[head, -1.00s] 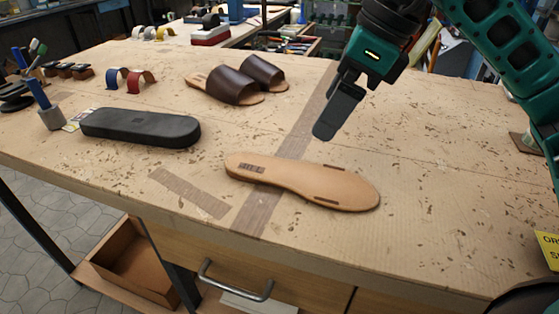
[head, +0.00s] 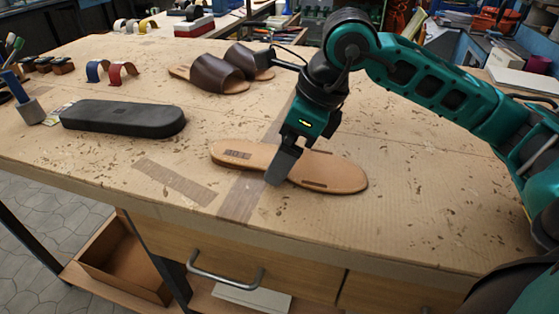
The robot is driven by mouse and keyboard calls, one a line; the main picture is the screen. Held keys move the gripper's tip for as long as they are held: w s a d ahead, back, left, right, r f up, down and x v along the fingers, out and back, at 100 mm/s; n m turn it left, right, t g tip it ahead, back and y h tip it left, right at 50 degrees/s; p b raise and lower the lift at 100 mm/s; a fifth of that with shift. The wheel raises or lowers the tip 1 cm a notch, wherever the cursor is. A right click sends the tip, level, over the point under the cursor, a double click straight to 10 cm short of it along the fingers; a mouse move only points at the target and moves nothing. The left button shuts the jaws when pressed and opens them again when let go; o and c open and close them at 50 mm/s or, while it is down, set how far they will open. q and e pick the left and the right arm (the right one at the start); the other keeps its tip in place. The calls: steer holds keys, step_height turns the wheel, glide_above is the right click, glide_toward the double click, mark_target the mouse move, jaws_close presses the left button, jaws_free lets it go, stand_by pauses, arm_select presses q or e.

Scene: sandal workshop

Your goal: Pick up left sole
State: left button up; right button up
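A tan leather sole (head: 335,172) lies flat on the workbench in the middle of the head view, with a dark stamp at its left end and dark slots near its right end. My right gripper (head: 281,168) comes down over the sole's middle from the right arm. Its dark finger hides part of the sole, and the tip shows at the sole's near edge. I cannot tell whether it touches the sole or how far apart the fingers are. My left gripper is out of view.
A dark sole-shaped block (head: 123,117) lies to the left. Brown sandals (head: 216,72) and red and blue straps (head: 112,71) sit farther back. The workbench (head: 430,190) is clear right of the sole.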

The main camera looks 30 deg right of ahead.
steer(key=c, duration=0.9)
steer(key=shift+c, duration=0.4)
steer(key=shift+r, duration=0.15)
